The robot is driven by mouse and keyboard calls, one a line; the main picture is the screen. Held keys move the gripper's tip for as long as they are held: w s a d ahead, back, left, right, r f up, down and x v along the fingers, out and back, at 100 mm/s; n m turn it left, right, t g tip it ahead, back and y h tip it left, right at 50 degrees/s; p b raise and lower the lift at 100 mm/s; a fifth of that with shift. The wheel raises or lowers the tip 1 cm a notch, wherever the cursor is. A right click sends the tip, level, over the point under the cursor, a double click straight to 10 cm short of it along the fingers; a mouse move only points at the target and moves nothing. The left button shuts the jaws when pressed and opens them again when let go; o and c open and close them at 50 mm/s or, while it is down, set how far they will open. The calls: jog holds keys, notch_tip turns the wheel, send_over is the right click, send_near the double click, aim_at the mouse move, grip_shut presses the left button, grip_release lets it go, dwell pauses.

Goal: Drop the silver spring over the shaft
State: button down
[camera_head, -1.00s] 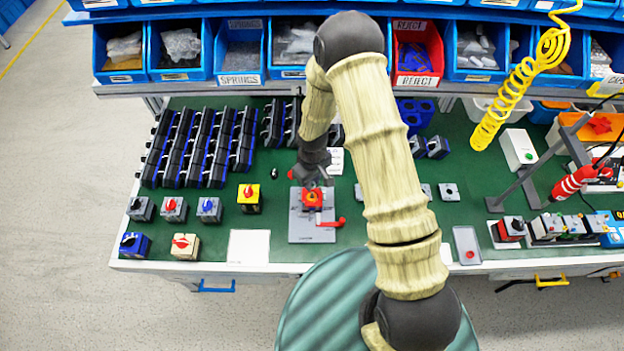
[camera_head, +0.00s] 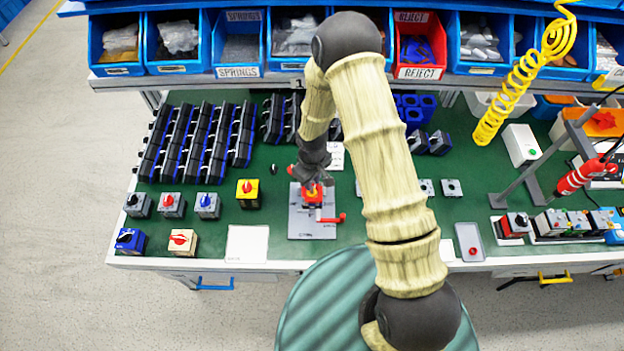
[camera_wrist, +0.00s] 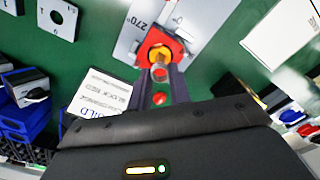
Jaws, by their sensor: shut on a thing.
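My gripper (camera_head: 312,180) is over the red and yellow switch body (camera_head: 313,194) in the head view.
The switch body sits on a grey plate (camera_head: 300,225) with a red handle (camera_head: 332,218) at its side. Finished switches (camera_head: 205,205) stand to the left. A bin marked SPRINGS (camera_head: 239,70) is at the back. A white sheet (camera_head: 247,243) lies at the front.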

jog(key=shift+f+b, duration=0.9)
jog(key=shift+f, duration=0.25)
jog(key=c, duration=1.2)
grip_release()
jog(key=shift+r, duration=0.15)
notch_tip(320, 180, up, 17)
jog(key=b, duration=0.2)
jog(key=shift+b, duration=0.3)
jog(key=shift+r, duration=0.1)
